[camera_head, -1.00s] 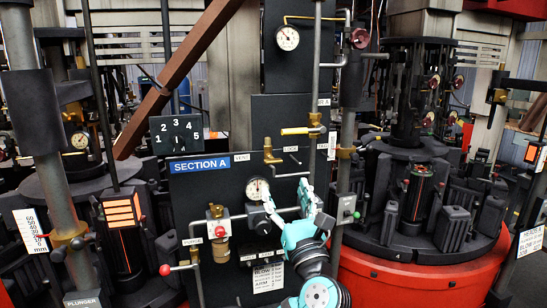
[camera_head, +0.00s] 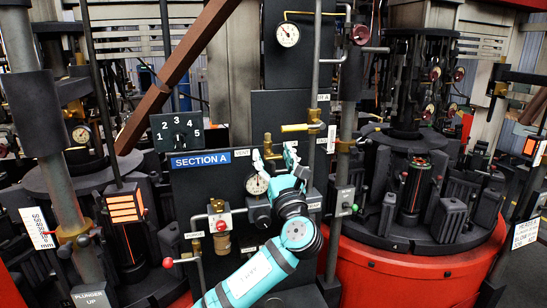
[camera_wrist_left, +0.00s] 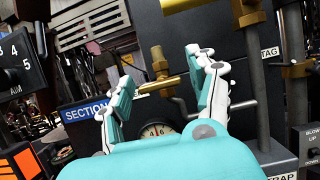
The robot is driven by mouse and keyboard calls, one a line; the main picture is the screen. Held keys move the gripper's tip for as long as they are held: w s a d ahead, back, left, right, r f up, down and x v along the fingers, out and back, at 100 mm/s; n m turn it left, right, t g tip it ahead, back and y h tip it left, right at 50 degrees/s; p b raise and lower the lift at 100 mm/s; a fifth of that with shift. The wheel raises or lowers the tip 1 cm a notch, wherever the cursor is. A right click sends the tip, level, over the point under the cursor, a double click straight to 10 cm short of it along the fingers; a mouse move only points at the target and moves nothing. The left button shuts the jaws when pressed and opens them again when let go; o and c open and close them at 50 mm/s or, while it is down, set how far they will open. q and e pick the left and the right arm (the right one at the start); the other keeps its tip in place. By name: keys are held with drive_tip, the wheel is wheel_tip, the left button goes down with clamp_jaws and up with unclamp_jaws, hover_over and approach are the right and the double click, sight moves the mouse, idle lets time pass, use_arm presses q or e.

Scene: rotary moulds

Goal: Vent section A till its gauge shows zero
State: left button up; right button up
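The dark panel with the blue SECTION A sign (camera_head: 200,161) stands in the middle of the head view. Its white round gauge (camera_head: 257,184) sits below the sign's right end; the needle is too small to read. The gauge also shows in the left wrist view (camera_wrist_left: 157,129), partly covered by my gripper. A small VENT label (camera_head: 242,153) sits beside a brass valve (camera_head: 267,141). In the left wrist view the valve's brass lever (camera_wrist_left: 165,84) lies across the space between my fingers. My left gripper (camera_head: 273,156) is open around the lever, not closed on it. My right gripper is out of view.
Another brass valve with a yellow handle (camera_head: 295,128) stands above right, on a vertical pipe. A second gauge (camera_head: 287,34) is higher up. A red-knobbed lever (camera_head: 168,262) and a red-topped brass fitting (camera_head: 219,220) are at lower left. A red drum (camera_head: 400,275) stands at right.

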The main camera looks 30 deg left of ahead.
use_arm(q)
drive_tip(key=c, duration=1)
drive_tip(key=shift+f, duration=0.1)
drive_tip(key=shift+n, duration=0.4)
drive_tip(key=n+g+b, duration=0.1)
drive_tip(key=n, duration=0.1)
drive_tip(key=n+g+y+b, duration=0.1)
drive_tip(key=n+b, duration=0.1)
drive_tip(key=shift+f+n, duration=0.15)
drive_tip(key=shift+n, duration=0.25)
drive_tip(key=n+g+y+b, duration=0.1)
drive_tip(key=n+g+b, duration=0.1)
drive_tip(key=n, duration=0.4)
drive_tip(key=shift+g, duration=0.7)
drive_tip(key=n+g, duration=0.1)
drive_tip(key=n, duration=0.2)
drive_tip(key=n+g+b, duration=0.1)
drive_tip(key=n, duration=0.1)
drive_tip(key=shift+n+h+b, duration=0.3)
drive_tip(key=shift+n, duration=0.1)
drive_tip(key=n+g+h, duration=0.1)
drive_tip(key=n, duration=0.2)
drive_tip(key=shift+n, duration=0.3)
drive_tip(key=shift+n+h, duration=0.3)
drive_tip(key=shift+n, duration=0.8)
drive_tip(key=shift+g, duration=0.3)
